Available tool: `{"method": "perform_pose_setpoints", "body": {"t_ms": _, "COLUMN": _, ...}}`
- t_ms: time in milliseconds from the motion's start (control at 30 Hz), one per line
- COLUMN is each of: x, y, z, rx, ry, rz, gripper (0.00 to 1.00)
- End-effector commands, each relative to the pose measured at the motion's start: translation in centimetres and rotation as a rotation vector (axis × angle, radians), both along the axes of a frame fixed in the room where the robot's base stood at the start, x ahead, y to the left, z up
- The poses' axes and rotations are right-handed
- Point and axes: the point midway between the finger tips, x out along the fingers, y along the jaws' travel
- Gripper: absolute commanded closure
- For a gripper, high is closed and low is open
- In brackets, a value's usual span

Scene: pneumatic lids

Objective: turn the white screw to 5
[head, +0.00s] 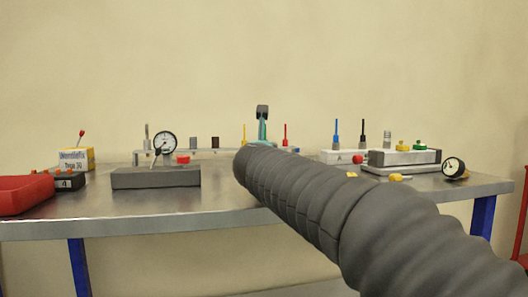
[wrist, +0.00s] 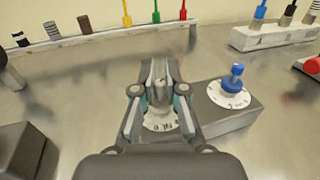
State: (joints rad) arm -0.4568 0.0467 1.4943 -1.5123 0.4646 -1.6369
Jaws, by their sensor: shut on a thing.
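In the wrist view my gripper (wrist: 160,88) points down over a white numbered dial (wrist: 160,122) on a grey block (wrist: 222,125). Its jaws are closed around the screw standing at the dial's middle. The fingers hide most of this screw, so its colour and its pointer do not show. I cannot read which number it is set to. A blue screw (wrist: 236,78) stands on a second white dial (wrist: 229,96) to the right on the same block, apart from my gripper. In the head view my arm covers this block.
A rail (wrist: 95,37) with yellow, green and red tools stands behind. A white stand (wrist: 272,36) with blue and black tools is at the back right. A dark block (wrist: 22,150) is at lower left. The head view shows a pressure gauge (head: 164,142) and red bin (head: 24,194).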

Motion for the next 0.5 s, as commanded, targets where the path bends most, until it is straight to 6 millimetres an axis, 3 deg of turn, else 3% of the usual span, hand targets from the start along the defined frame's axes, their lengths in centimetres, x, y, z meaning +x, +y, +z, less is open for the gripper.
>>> {"method": "perform_pose_setpoints", "body": {"t_ms": 500, "x": 0.12, "y": 0.41, "z": 0.77, "rx": -0.004, "ry": 0.002, "rz": -0.483, "gripper": 1.0}}
